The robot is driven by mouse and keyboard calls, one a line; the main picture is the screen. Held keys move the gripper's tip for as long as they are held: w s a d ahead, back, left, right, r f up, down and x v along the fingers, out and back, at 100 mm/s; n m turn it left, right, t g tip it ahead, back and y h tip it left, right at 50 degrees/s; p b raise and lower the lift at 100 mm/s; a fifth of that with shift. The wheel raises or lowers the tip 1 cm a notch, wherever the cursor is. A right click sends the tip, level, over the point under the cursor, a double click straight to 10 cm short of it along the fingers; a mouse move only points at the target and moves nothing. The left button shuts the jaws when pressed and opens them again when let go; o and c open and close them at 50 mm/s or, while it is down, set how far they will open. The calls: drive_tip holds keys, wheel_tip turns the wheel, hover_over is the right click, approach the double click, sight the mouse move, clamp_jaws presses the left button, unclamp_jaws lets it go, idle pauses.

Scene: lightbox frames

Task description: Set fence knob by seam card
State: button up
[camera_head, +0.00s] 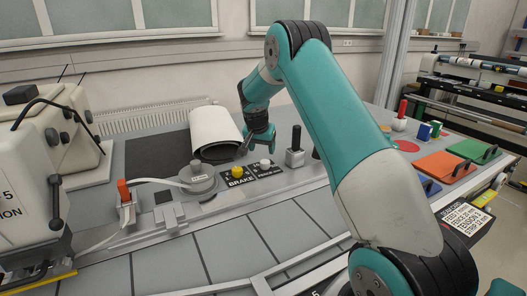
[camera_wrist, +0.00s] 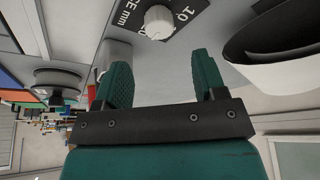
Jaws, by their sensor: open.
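The fence knob is a small white knob (camera_wrist: 158,22) on a dark panel (camera_wrist: 182,8) lettered "CE mm" with a "10" mark in the wrist view. In the head view the white knob (camera_head: 265,163) sits right of the yellow BRAKE button. My gripper (camera_wrist: 163,72) is open and empty, with the knob beyond its fingertips and roughly between them. In the head view my gripper (camera_head: 258,143) hangs just above and behind the knob, apart from it. The knob's pointer setting is too small to tell. The seam card (camera_head: 467,221) at the right lists feed, fence, tension and strip values; its fence figure is blurred.
The yellow BRAKE button (camera_head: 237,171) and a grey round pot (camera_head: 199,179) are left of the knob. A black-handled lever (camera_head: 295,148) is close on the right. Orange (camera_head: 445,165) and green (camera_head: 471,149) plates lie farther right.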

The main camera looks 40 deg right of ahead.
drive_tip(key=p+v, duration=0.3)
drive_tip(key=v, duration=0.6)
drive_tip(key=shift+r+p, duration=0.25)
drive_tip(key=shift+p, duration=0.1)
drive_tip(key=shift+a, duration=0.1)
